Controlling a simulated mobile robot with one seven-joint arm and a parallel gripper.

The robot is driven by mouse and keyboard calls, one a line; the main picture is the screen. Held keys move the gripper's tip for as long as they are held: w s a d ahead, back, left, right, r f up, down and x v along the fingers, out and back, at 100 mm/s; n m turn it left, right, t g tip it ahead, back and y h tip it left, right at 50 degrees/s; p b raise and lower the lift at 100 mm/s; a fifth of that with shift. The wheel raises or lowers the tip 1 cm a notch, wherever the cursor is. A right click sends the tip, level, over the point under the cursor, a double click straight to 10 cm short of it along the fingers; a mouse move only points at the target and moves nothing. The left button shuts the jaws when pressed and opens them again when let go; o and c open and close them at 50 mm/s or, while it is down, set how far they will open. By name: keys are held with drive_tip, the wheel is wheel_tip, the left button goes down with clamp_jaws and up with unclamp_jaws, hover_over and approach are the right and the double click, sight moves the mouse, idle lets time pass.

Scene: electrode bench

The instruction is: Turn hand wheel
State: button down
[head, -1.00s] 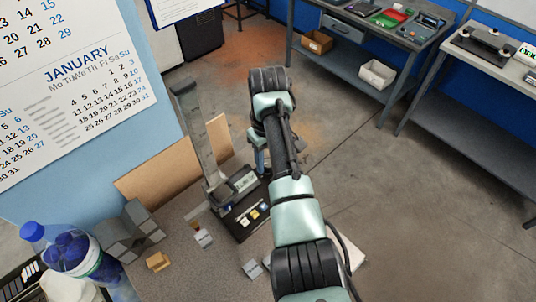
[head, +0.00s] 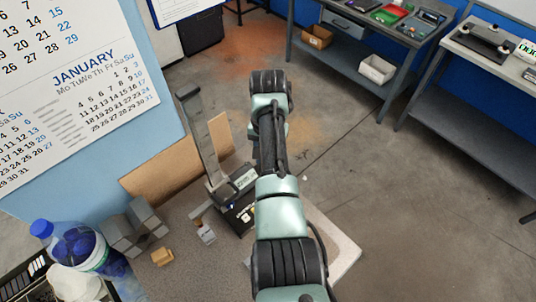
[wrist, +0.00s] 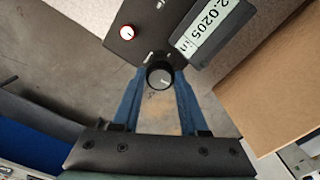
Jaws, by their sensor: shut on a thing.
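A height gauge stands on the bench, with a tall grey column (head: 201,135), a dark head with a digital display (head: 244,178) and a black base. In the wrist view the display (wrist: 203,30) reads about 2.0205 in. The black round hand wheel (wrist: 160,75) sticks out from the gauge head, beside a small red-and-white dial (wrist: 127,31). My gripper (wrist: 160,82) has its blue fingers on either side of the hand wheel and is shut on it. In the head view my arm hides the gripper and the wheel.
A brown board (head: 170,165) leans behind the gauge. Grey blocks (head: 134,227), a small wooden block (head: 162,256) and a bottle (head: 75,250) stand to the left on the bench. A pale slab (head: 335,245) lies to the right, partly behind my arm. Open floor lies beyond.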

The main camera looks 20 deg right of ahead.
drive_tip(key=m, duration=0.5)
drive_tip(key=shift+w+r+m, duration=0.1)
drive_tip(key=shift+m, duration=2.4)
drive_tip(key=shift+c, duration=2.2)
unclamp_jaws()
drive_tip(key=shift+r+b, duration=0.3)
drive_tip(key=shift+r, duration=0.2)
wheel_tip(320, 180, up, 12)
drive_tip(key=p, duration=0.2)
